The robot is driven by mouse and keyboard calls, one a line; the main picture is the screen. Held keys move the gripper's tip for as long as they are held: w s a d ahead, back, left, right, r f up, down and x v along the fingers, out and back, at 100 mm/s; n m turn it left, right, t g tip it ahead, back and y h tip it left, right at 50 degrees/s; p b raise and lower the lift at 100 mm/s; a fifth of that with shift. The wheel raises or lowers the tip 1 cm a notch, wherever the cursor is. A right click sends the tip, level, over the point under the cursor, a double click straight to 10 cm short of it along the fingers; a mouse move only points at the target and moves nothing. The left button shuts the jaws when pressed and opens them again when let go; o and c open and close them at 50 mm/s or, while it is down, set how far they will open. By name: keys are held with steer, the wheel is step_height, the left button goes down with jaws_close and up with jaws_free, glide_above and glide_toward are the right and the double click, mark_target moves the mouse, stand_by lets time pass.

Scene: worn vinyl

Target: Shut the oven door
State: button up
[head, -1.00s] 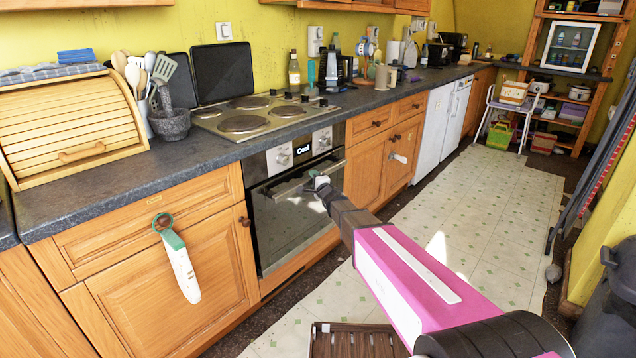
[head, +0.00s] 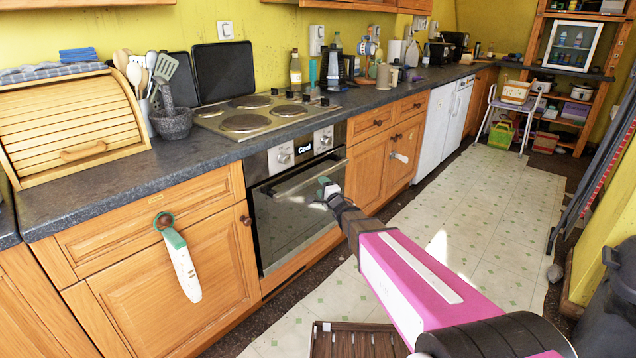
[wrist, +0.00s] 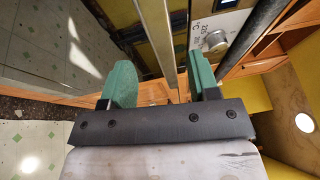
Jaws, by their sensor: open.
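The oven (head: 295,200) is built into the counter row, with a dark glass door and a bar handle across its top. My gripper (head: 327,189) is open in front of the right part of the door, close to the handle. In the wrist view, the green fingers of my gripper (wrist: 162,85) are spread apart and hold nothing. The metal handle bar (wrist: 162,40) appears between them, beyond the fingertips. The door glass (wrist: 60,45) lies left of it, reflecting the floor.
A hob (head: 262,115) sits above the oven. Wooden cupboards (head: 165,290) flank it, one with a green-and-white utensil (head: 180,262) hanging. A brown slatted object (head: 355,340) lies on the floor at the bottom. The tiled floor (head: 470,210) to the right is clear.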

steer(key=v, duration=0.3)
steer(key=shift+s+d, duration=0.15)
steer(key=shift+s, duration=0.05)
stand_by(0.3)
steer(key=s+d+f+n+g+h, duration=0.25)
steer(key=d+f+h, duration=0.2)
steer(key=d, duration=0.35)
steer(key=s+d+f+n+g+h, duration=0.25)
steer(key=s+d+g+h, duration=0.2)
steer(key=d, duration=0.35)
steer(key=s+d+f+n+g, duration=0.2)
steer(key=s+d+n+g, duration=0.1)
steer(key=s, duration=0.6)
steer(key=s+d+f+n+g, duration=0.1)
steer(key=s+d+n+g, duration=0.2)
steer(key=s+g, duration=0.3)
steer(key=s+n, duration=0.1)
steer(key=s, duration=0.3)
steer(key=shift+f+n+g, duration=0.3)
steer(key=shift+f, duration=0.1)
